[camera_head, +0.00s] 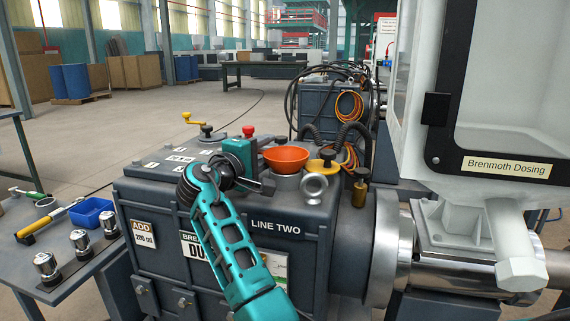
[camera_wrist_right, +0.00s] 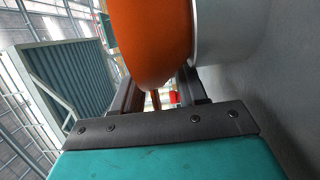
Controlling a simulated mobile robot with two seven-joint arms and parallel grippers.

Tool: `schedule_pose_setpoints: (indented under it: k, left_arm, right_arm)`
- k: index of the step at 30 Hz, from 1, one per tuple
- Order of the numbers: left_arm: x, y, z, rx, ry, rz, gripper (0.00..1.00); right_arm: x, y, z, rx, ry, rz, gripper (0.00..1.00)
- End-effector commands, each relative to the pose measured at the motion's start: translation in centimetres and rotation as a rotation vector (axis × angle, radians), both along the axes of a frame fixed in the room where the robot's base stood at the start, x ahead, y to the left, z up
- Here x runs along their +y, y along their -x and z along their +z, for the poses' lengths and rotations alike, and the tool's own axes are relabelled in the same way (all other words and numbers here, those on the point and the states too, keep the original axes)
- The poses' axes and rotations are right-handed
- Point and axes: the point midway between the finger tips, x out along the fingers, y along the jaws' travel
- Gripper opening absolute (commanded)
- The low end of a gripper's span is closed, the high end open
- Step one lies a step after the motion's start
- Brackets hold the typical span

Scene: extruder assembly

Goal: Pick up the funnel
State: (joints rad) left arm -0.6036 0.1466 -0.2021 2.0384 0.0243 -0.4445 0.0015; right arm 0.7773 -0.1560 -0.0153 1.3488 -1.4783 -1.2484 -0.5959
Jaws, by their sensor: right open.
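The orange funnel (camera_head: 287,157) sits upright on a grey cylindrical neck (camera_head: 287,182) on top of the dark machine housing. My right gripper (camera_head: 266,178) is just left of the funnel, with its dark fingers pointing toward it. In the right wrist view the funnel (camera_wrist_right: 152,40) fills the upper middle, close in front of the open fingers (camera_wrist_right: 158,90). Its lower side hangs over the gap between them. I cannot tell whether a finger touches it. My left gripper is not in view.
A side table at left holds a blue bin (camera_head: 92,211) and metal cylinders.

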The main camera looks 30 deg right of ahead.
Motion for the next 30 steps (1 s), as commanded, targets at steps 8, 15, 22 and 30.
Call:
schedule_pose_setpoints:
  k: [8, 15, 22, 30]
  left_arm:
    - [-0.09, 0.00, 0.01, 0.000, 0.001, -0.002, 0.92]
    - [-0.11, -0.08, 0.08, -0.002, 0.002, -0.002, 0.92]
    - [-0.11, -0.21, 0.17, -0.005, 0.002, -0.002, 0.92]
    - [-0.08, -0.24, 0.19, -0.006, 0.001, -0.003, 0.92]
  right_arm:
    - [-0.11, -0.07, 0.02, -0.001, 0.000, 0.001, 0.36]
    - [-0.08, -0.06, 0.01, 0.000, -0.001, 0.001, 0.14]
    - [-0.07, -0.06, 0.01, 0.000, -0.001, 0.001, 0.00]
    - [-0.07, -0.06, 0.05, -0.001, 0.000, 0.001, 0.00]
